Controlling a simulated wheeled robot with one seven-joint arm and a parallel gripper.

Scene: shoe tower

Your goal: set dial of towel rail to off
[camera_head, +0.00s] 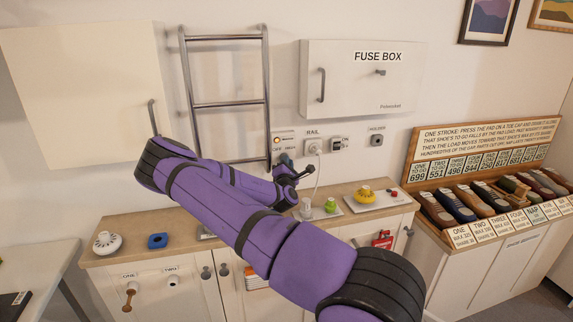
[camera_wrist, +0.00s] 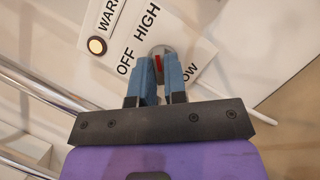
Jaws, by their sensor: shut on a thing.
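The towel rail (camera_head: 225,104) is a metal ladder-shaped rail on the wall. Its control plate (camera_wrist: 114,50) carries the words OFF, HIGH, LOW and a partly cut-off WARM label. A grey round dial (camera_wrist: 160,50) with a red mark sits on the plate below HIGH. My gripper (camera_wrist: 159,68) has its two blue fingers shut on the dial, one on each side. The fingers cover part of the dial and of LOW, so I cannot tell its exact setting. In the head view my gripper (camera_head: 285,160) is at the plate, and the dial is hidden there.
A lit lamp (camera_head: 277,141) is on the plate, left of my gripper. A wall socket (camera_head: 313,146) with a plug and cord is close on the right. The fuse box (camera_head: 345,85) hangs above. The counter (camera_head: 130,230) below holds several small items.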

